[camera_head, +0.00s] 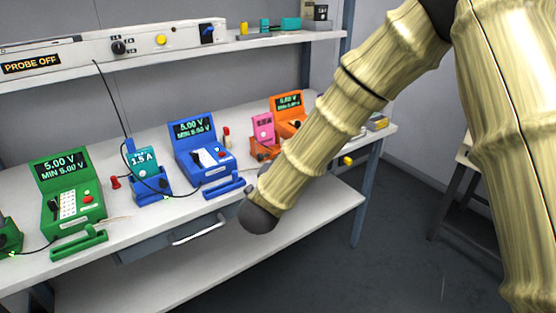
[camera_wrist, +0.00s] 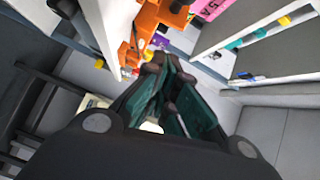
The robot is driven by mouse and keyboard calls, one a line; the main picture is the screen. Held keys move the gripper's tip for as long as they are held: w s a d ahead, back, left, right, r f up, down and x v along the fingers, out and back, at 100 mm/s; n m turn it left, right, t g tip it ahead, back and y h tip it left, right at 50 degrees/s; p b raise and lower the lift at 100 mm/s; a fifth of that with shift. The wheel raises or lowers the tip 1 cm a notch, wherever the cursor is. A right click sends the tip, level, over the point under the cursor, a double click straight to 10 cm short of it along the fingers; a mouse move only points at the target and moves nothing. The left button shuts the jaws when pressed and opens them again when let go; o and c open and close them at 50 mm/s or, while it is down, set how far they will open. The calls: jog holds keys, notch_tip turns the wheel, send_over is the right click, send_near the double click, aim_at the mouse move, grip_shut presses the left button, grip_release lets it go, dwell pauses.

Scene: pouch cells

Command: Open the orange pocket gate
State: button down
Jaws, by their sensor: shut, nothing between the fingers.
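The orange station (camera_head: 287,104) stands toward the right end of the bench in the camera_head view, with a lit screen and a pink pouch cell (camera_head: 263,128) beside it. My arm covers its lower front, and I cannot make out its pocket gate there. In the camera_wrist view, orange parts (camera_wrist: 152,20) lie just beyond my fingers, near the pink cell (camera_wrist: 212,7). Which of these parts is the gate I cannot tell. My gripper (camera_wrist: 165,80) is shut and empty, pointing toward the orange parts. Whether it touches them is unclear. It is hidden in the camera_head view.
A blue station (camera_head: 203,150), a teal cell (camera_head: 143,162) in a blue holder and a green station (camera_head: 68,190) stand along the bench to the left. A shelf (camera_head: 130,45) with a "PROBE OFF" panel runs above. A drawer handle (camera_head: 200,230) sits below the bench edge.

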jog(key=s+a, duration=0.5)
jog(key=s, duration=0.3)
jog(key=s+d+f+n+g+y, duration=0.1)
jog(key=s+d+f+n+g, duration=0.25)
jog(key=f, duration=0.75)
jog(key=s+d+f+n+g+y, duration=0.25)
jog(key=d+f+n, duration=0.2)
jog(key=f, duration=0.55)
jog(key=s+d+f+n+g+y, duration=0.1)
jog(key=s+d+f+n+g, duration=0.3)
jog(key=f, duration=0.7)
jog(key=s+d+f+n+g, duration=0.2)
jog(key=s+d+f, duration=0.35)
jog(key=s, duration=0.25)
jog(key=s+d+f+n+g, duration=0.1)
jog(key=s+d+f+g, duration=0.1)
jog(key=s+d+f, duration=0.45)
jog(key=s+d+f+n+g, duration=0.1)
jog(key=s+d+f, duration=0.1)
jog(key=s, duration=0.4)
jog(key=s+d+f+n+g, duration=0.1)
jog(key=s+d+n+g, duration=0.1)
jog(key=s, duration=0.4)
notch_tip(320, 180, up, 15)
jog(key=p, duration=1.5)
jog(key=shift+s+r, duration=0.2)
jog(key=shift+d+h, duration=0.1)
jog(key=shift+h, duration=0.15)
